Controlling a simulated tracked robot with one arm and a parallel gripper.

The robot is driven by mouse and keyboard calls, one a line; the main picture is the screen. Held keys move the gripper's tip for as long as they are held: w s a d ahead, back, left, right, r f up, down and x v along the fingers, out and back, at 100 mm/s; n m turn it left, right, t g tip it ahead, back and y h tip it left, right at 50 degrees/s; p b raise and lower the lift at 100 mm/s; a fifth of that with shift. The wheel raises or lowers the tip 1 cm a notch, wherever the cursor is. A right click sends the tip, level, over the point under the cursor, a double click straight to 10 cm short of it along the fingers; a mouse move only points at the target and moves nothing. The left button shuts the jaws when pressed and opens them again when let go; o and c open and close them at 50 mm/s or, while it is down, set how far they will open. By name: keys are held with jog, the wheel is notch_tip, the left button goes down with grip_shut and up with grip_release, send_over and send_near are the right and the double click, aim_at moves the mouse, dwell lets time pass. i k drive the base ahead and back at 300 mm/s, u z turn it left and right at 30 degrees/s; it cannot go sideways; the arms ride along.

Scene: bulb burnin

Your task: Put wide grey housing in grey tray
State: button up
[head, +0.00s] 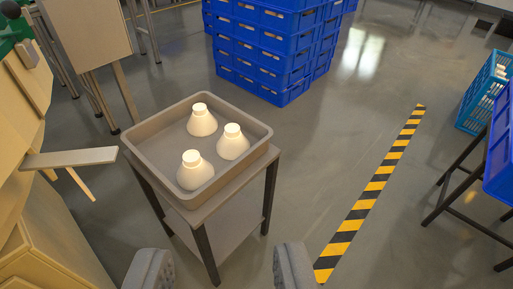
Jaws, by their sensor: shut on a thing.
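The grey tray (144,152) sits on a small stand with dark legs, ahead of and above my gripper in the picture. Three pale cream, bell-shaped housings stand upright in it: one at the back (202,122), one at the right (233,145) and one at the front left (194,172). My gripper (221,265) shows at the bottom edge as two grey fingers set wide apart. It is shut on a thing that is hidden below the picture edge. I cannot tell its colour or shape. The fingers are apart from the tray and stand.
Stacked blue crates (262,55) stand behind the tray. Wooden furniture (35,180) with a projecting board (70,158) is close at the left. A yellow-black floor stripe (370,195) runs at the right. A teal crate (485,95) is at the far right. The floor between is clear.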

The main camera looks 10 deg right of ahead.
aim_at(167, 149)
jog(key=u, duration=0.6)
jog(key=i, duration=0.1)
jog(key=z, duration=2.05)
jog(key=i, duration=1.35)
jog(key=u, duration=2.6)
jog(key=i, duration=1)
